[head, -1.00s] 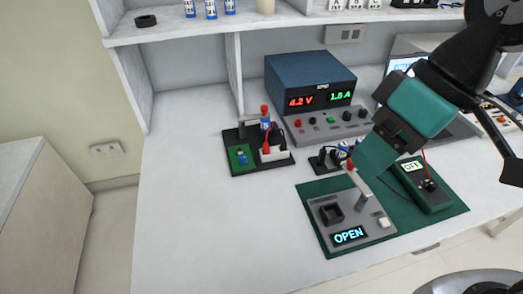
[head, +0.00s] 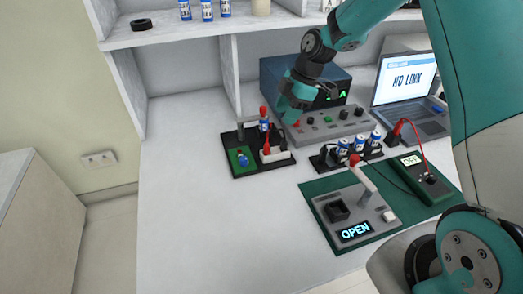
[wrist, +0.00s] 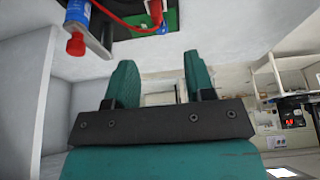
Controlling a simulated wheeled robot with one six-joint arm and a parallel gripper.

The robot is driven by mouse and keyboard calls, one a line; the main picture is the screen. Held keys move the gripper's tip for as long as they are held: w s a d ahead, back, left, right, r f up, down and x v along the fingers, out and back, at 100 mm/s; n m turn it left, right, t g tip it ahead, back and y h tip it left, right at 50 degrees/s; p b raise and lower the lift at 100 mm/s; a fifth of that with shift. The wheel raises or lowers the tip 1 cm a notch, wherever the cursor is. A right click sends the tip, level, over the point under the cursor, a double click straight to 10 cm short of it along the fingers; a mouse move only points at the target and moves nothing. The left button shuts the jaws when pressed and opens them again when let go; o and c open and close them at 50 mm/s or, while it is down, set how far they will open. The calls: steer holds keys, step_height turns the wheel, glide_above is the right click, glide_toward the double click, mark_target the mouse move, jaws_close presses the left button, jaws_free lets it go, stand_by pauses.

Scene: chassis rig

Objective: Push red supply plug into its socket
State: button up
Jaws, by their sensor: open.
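A red plug (head: 266,148) with a red cable stands at a white block (head: 275,156) on the black board left of the bench supply. I take it as the supply plug; the same red plug shows at the top of the wrist view (wrist: 155,12). The blue power supply (head: 335,82) has a row of coloured sockets on its grey front, with a red one (head: 297,124) at the left, close to my gripper. My gripper (head: 288,112) is in front of the supply's left side, above and right of the plug. In the wrist view its teal fingers (wrist: 158,60) are apart and empty.
A grey lever post with a red knob (head: 263,110) and a blue can stand on the same board, near my gripper. Several blue cans (head: 358,145) sit in a black rack to the right. A switch panel reading OPEN (head: 355,232) lies on the green mat. The front-left bench is clear.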

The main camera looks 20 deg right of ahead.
glide_above(268, 145)
steer(key=d, duration=0.2)
steer(key=f, duration=0.4)
steer(key=f+p, duration=0.1)
steer(key=f, duration=0.1)
steer(key=shift+s+d+f, duration=0.1)
steer(key=shift+s+f, duration=0.15)
steer(key=shift+f, duration=0.05)
steer(key=shift+w+p+x, duration=0.15)
steer(key=shift+p+x, duration=0.2)
steer(key=shift+x, duration=1)
steer(key=shift+w+p+x, duration=0.15)
steer(key=shift+p+x, duration=0.2)
steer(key=shift+x, duration=1)
jaws_close()
